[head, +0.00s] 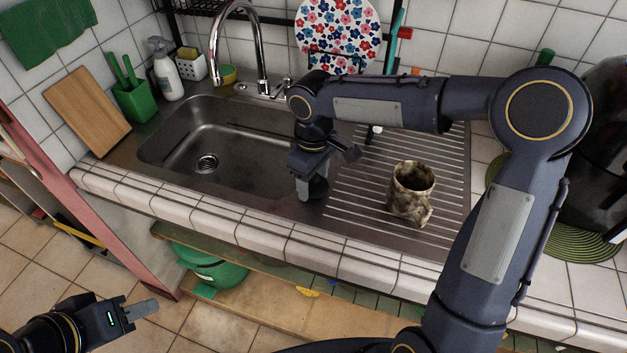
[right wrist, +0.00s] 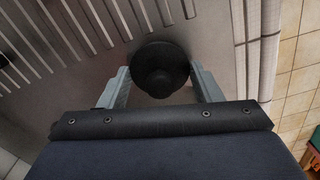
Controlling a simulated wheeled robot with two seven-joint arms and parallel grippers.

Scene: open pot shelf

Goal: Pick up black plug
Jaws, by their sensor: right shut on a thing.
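The black plug (right wrist: 160,62) is a round dark stopper with a raised knob, seen in the right wrist view between the two grey fingers of my right gripper (right wrist: 163,82). The fingers are shut on it from both sides. In the head view my right gripper (head: 311,188) points down at the metal between the sink basin and the ribbed drainboard, and its fingers largely hide the plug. I cannot tell if the plug touches the metal. My left gripper (head: 140,309) is at the lower left, away from the counter, seen edge-on; its opening is unclear.
A mottled mug (head: 411,191) stands on the drainboard (head: 362,215), right of my right gripper. The sink basin (head: 240,150) is empty, with a curved faucet (head: 262,60) behind it. A dark pot (head: 600,150) stands at the far right. The tiled front edge (head: 250,235) runs nearby.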

